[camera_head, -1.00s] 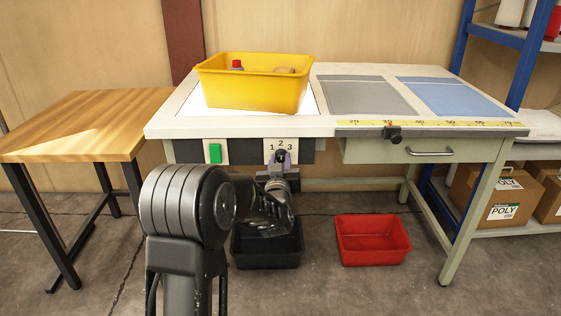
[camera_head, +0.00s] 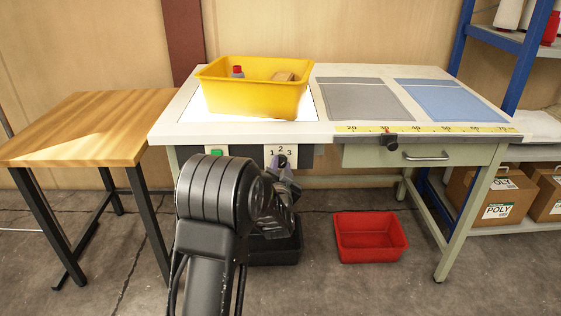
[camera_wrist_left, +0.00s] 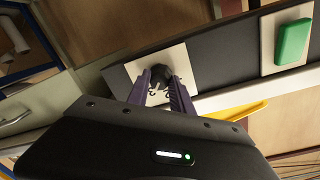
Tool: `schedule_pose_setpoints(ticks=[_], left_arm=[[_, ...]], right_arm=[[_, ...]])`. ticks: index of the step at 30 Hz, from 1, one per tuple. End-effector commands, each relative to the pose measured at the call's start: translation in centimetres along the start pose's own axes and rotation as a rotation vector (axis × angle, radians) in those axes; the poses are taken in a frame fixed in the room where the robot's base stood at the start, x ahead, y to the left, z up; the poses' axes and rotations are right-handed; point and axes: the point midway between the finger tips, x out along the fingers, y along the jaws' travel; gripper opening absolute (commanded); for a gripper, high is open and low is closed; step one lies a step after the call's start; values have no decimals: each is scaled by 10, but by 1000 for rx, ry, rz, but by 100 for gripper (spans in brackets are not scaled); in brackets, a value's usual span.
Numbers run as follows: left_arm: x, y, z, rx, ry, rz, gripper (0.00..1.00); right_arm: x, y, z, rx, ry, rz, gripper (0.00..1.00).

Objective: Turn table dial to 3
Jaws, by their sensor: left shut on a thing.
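The black table dial (camera_wrist_left: 161,73) sits on a white plate (camera_head: 281,149) marked 1, 2 and 3, on the table's front panel. My left gripper (camera_head: 281,163) is at the dial, its forearm covering part of the panel. In the left wrist view, the purple fingers (camera_wrist_left: 160,84) stand either side of the dial and are shut on it. The gripper is rolled over, so the plate looks tilted there. Which number the dial points to cannot be told. My right gripper is not in view.
A green button (camera_wrist_left: 293,42) is on the same panel, left of the dial in the head view. A yellow bin (camera_head: 252,98) stands on the lit tabletop. A red bin (camera_head: 370,258) and a black bin (camera_head: 272,258) are on the floor below. A drawer handle (camera_head: 427,156) is to the right.

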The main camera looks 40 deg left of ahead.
Motion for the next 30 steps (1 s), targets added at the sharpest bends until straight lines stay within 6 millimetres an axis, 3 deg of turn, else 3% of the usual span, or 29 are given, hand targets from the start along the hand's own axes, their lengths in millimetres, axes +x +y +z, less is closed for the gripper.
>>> schedule_pose_setpoints(ticks=[9,23,24,30], left_arm=[[0,1,-1,134,-11,0,0],[0,1,0,153,-11,-1,0],[0,1,0,153,-11,0,28],[0,1,0,152,-11,-1,45]], right_arm=[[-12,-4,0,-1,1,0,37],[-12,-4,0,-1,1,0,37],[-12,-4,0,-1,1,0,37],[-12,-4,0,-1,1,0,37]])
